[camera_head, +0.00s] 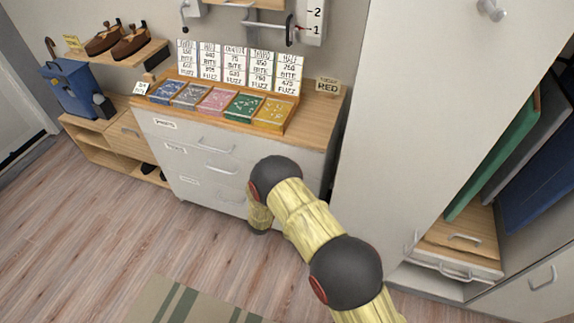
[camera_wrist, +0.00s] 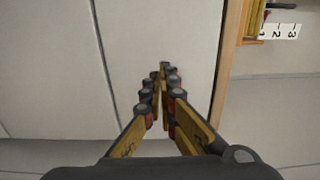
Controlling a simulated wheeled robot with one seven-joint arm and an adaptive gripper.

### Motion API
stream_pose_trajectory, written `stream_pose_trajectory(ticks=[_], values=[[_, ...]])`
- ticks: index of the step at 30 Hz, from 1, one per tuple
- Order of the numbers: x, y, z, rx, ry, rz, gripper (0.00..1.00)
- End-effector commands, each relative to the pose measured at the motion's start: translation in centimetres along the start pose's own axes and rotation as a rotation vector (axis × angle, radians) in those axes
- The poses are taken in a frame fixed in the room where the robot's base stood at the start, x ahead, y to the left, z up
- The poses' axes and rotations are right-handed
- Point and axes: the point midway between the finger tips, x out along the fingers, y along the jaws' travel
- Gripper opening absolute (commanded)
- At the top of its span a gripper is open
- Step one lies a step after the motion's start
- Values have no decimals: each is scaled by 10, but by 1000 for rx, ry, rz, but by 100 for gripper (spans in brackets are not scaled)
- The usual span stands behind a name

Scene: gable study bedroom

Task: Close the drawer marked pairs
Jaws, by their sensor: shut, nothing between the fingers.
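A white chest (camera_head: 240,158) with a wooden top stands against the wall. It has stacked drawer fronts with pale handles. Small labels sit on the upper (camera_head: 165,124), middle (camera_head: 176,149) and lower (camera_head: 189,182) fronts; I cannot read which says pairs. No drawer there stands out clearly as open. In the head view my arm is in front of the chest's right part and hides some of it and my gripper. In the wrist view my gripper (camera_wrist: 162,78) is shut and empty, pointing toward white panels (camera_wrist: 150,35) split by thin seams. Contact cannot be told.
A tray of coloured packs (camera_head: 217,103) and price cards stands on the chest top. A tall wardrobe (camera_head: 405,110) rises at right, with a wood-topped drawer unit (camera_head: 465,237) in its opening. A low bench (camera_head: 115,140) is at left. The wooden floor (camera_head: 80,245) is mostly clear.

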Motion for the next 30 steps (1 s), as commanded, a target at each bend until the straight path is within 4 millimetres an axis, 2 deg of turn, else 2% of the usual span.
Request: stream_pose_trajectory(ticks=[9,15,21,30], values=[[-68,-2,2,-5,-1,1,0],[-100,-1,2,-5,1,1,0],[-114,0,1,-3,2,0,0],[-116,1,1,20,3,1,0]])
